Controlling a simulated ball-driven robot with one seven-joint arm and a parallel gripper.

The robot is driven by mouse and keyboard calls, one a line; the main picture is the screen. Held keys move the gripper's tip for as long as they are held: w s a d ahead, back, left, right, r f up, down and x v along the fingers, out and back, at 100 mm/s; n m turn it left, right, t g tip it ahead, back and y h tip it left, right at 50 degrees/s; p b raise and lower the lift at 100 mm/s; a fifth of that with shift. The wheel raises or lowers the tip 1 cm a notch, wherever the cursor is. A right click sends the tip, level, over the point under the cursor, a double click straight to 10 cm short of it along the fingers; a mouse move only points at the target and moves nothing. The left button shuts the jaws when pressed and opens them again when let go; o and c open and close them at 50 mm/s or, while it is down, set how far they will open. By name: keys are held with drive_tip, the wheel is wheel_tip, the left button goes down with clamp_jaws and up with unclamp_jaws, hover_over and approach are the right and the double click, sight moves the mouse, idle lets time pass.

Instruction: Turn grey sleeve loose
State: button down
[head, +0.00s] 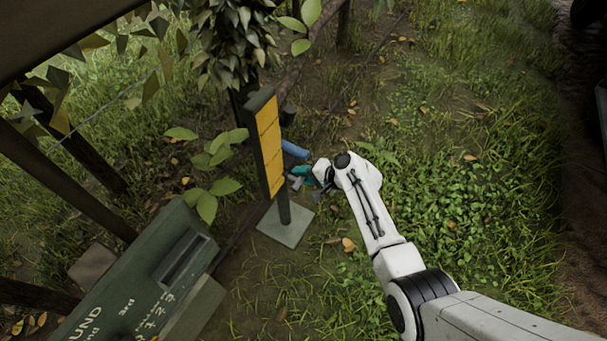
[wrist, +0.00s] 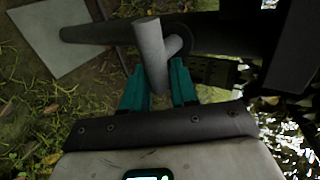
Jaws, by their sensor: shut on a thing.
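The grey sleeve (wrist: 150,50) is a pale grey, tube-shaped piece with a short side branch, near the middle of the wrist view. My gripper (wrist: 160,82) has teal fingers, one on each side of the sleeve's lower part, and is shut on it. A dark pipe or post runs behind the sleeve in the wrist view. In the head view my gripper (head: 301,174) is small, beside the post with the yellow panel, and a pale piece (head: 296,183) shows at its fingers. How firmly the sleeve sits on the pipe cannot be told.
A post with a yellow panel (head: 269,146) stands on a square grey base plate (head: 285,224) just left of my gripper. A blue cylinder (head: 294,149) is close above it. A green lettered box (head: 135,285) stands lower left. Leafy branches hang above. Grass to the right is open.

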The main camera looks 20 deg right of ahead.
idle(0.4)
drive_tip(key=c, duration=1)
unclamp_jaws()
drive_tip(key=shift+c, duration=0.2)
drive_tip(key=p+v, duration=0.5)
drive_tip(key=v, duration=0.5)
drive_tip(key=shift+s+d, duration=0.25)
drive_tip(key=shift+r, duration=0.15)
